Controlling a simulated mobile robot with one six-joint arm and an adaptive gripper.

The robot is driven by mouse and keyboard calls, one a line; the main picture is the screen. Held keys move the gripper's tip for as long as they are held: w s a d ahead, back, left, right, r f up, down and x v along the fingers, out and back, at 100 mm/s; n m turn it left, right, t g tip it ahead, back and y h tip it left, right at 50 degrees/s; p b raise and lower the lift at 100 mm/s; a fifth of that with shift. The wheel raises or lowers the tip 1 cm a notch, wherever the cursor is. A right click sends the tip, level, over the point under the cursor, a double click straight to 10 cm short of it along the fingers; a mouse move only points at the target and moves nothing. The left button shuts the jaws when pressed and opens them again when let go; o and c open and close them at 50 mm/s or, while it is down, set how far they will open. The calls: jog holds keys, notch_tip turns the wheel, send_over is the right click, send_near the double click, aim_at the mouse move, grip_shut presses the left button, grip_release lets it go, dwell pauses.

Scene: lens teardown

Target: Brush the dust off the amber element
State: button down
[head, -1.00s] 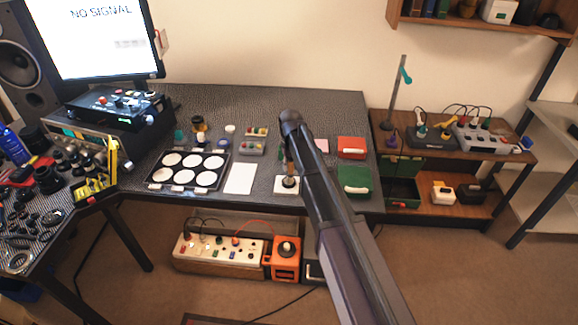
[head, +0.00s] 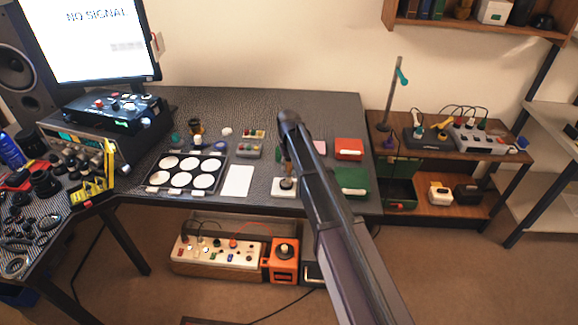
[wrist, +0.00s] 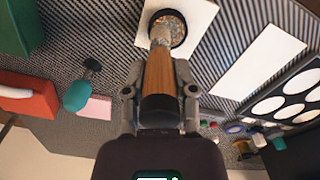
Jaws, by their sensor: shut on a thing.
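My gripper (wrist: 158,92) is shut on the wooden handle of a brush (wrist: 158,75) in the wrist view. The brush's pale bristle end (wrist: 160,36) points at a round, dark-rimmed element (wrist: 176,20) with a brownish, speckled face. The bristles overlap the element's near edge; I cannot tell whether they touch it. The element sits on a white square pad (wrist: 203,14), which also shows in the head view (head: 277,194). In the head view my arm hides most of the gripper.
A black tray with white round wells (head: 152,181) and a blank white sheet (head: 238,181) lie left of the pad. A teal-tipped tool (wrist: 77,95) lies near the gripper.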

jog(key=shift+w+a, duration=0.15)
jog(key=shift+w, duration=0.2)
jog(key=shift+w+a, duration=0.1)
jog(key=shift+a, duration=0.25)
dwell(0.4)
jog(key=shift+r+p, duration=3)
jog(key=shift+p, duration=0.05)
notch_tip(320, 180, up, 3)
jog(key=p, duration=0.3)
